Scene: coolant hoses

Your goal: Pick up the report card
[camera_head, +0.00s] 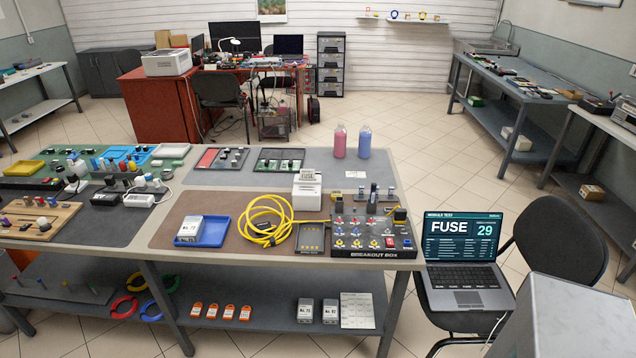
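Several pieces could be the report card, and I cannot read any of them well enough to tell which. A small printed slip (307,173) stands up out of the top of a small white printer (307,196) on the workbench (372,261). A small white card (355,174) lies flat on the bench behind the breakout box. A larger printed sheet (357,310) lies on the lower shelf (262,343). My gripper is not in view.
The breakout box (372,253) and a coiled yellow cable (262,238) sit near the printer. Pink (340,141) and blue (364,143) bottles stand behind. A laptop (462,255) reading "FUSE 29" rests on a chair (558,240) at right. Tiled floor is open behind the bench.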

